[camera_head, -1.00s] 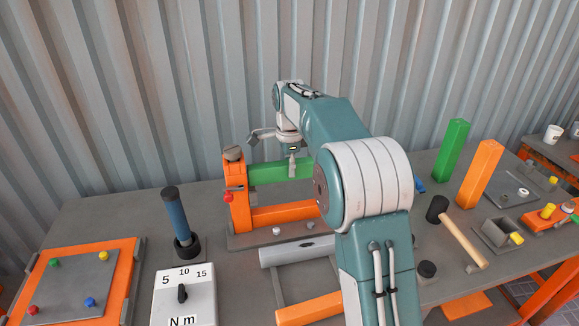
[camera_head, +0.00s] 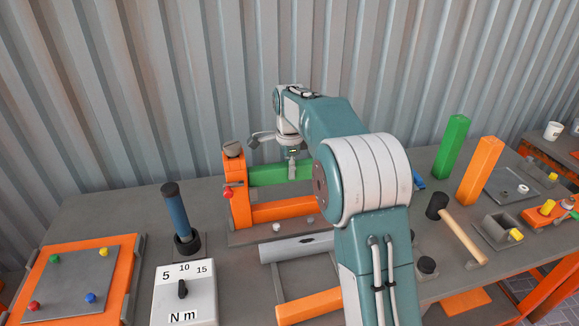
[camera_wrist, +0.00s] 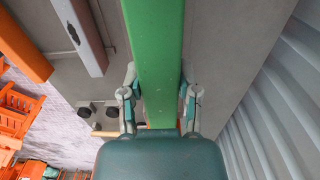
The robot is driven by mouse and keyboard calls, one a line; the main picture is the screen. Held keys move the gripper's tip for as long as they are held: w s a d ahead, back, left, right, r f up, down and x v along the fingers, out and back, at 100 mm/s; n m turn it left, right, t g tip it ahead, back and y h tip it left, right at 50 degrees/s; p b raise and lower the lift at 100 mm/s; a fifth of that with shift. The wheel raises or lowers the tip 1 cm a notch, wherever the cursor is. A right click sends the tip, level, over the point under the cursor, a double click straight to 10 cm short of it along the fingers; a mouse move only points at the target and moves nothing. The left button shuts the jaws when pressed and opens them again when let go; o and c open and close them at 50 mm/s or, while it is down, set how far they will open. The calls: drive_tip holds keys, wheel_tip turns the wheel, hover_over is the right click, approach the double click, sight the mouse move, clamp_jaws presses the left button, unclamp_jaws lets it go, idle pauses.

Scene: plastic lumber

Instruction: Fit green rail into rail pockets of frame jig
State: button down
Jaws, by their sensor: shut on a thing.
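The green rail (camera_head: 268,175) is held level above the orange lower rail (camera_head: 285,210) of the frame jig. Its left end meets the upper part of the jig's left orange post (camera_head: 236,190); I cannot tell whether it sits in the pocket. Its right end and the jig's right side are hidden behind my arm. My gripper (camera_head: 292,168) points down and is shut on the rail. In the wrist view, the green rail (camera_wrist: 156,55) runs between the two fingers of my gripper (camera_wrist: 160,105), one on each side.
A grey-and-orange frame (camera_head: 300,247) lies in front of the jig. A blue-handled tool (camera_head: 176,215) stands to the left, near the torque dial box (camera_head: 186,290). Green (camera_head: 451,147) and orange (camera_head: 480,171) posts and a mallet (camera_head: 455,225) are on the right. The corrugated wall is behind.

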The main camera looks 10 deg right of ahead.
drive_tip(key=shift+f, duration=1.05)
drive_tip(key=shift+c, duration=1.3)
unclamp_jaws()
wheel_tip(320, 180, up, 11)
drive_tip(key=shift+w+r, duration=0.1)
drive_tip(key=shift+r, duration=0.3)
